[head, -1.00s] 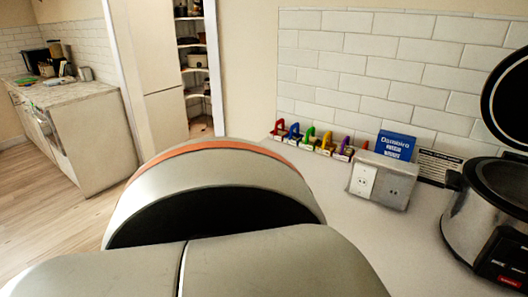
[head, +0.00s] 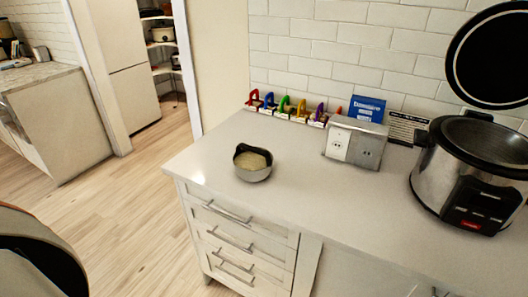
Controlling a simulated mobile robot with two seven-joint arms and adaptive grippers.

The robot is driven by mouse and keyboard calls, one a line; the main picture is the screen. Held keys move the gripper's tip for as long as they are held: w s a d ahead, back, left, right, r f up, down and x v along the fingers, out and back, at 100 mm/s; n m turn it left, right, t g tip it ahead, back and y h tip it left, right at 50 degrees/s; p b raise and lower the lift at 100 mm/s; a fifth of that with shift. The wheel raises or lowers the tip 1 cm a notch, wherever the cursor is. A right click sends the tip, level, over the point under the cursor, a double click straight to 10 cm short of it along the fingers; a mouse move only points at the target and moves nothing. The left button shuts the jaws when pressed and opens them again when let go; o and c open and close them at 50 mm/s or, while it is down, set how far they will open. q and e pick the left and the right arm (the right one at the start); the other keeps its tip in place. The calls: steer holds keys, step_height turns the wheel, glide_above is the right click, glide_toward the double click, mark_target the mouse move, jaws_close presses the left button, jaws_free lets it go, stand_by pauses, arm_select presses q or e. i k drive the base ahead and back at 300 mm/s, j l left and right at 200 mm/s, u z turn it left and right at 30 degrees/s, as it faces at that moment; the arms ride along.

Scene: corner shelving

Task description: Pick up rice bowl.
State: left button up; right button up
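Part of my own arm shows at the lower left of the head view, well to the left of the bowl. Neither gripper's fingers are in view.
A rice cooker (head: 468,165) with its lid raised stands at the right. A grey socket box (head: 355,142), a blue box (head: 368,108) and several colored padlock-like items (head: 285,105) line the wall. Counter space around the bowl is clear. Drawers (head: 235,240) are below.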

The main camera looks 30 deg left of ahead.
mark_target(252, 164)
steer(key=u, duration=0.9)
steer(key=k, duration=0.1)
